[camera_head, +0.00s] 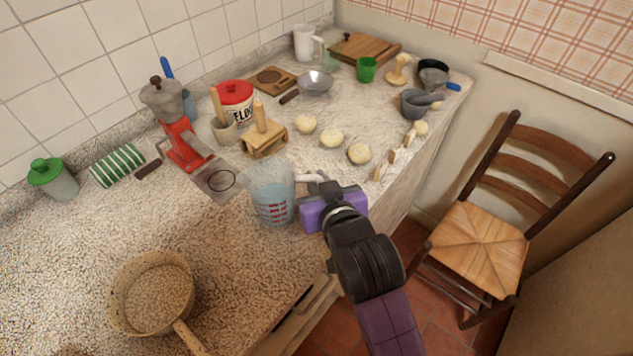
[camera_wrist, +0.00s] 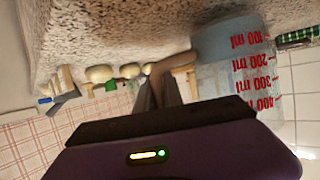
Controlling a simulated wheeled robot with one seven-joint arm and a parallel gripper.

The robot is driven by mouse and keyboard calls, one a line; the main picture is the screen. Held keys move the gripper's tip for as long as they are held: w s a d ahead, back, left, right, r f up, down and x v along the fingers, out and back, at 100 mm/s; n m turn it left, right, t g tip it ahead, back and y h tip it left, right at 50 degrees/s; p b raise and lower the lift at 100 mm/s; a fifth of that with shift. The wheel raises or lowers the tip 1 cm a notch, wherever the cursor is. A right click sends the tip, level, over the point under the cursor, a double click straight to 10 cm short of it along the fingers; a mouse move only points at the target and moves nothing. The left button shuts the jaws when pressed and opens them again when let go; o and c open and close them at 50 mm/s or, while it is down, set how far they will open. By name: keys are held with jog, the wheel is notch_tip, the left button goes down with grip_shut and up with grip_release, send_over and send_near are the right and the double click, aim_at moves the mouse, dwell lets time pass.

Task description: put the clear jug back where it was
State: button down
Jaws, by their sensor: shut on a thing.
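The clear jug (camera_head: 270,195), with red measuring marks and a bluish lower part, is upright near the counter's front edge. My gripper (camera_head: 312,188) is at its right side, shut on its pale handle (camera_head: 308,178). In the wrist view, which is upside down, the jug (camera_wrist: 235,65) shows at the right with its red numbers inverted. I cannot tell whether the jug's base touches the counter.
A straw-coloured pan (camera_head: 150,292) is at front left. Bare counter (camera_head: 95,235) lies left. A chair (camera_head: 485,245) stands right.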

jog(key=shift+f, duration=0.4)
jog(key=shift+f, duration=0.2)
jog(key=c, duration=1.5)
grip_release()
jog(key=shift+o, duration=0.2)
jog(key=shift+r, duration=0.25)
jog(key=v, duration=1.2)
jog(key=shift+f, duration=0.1)
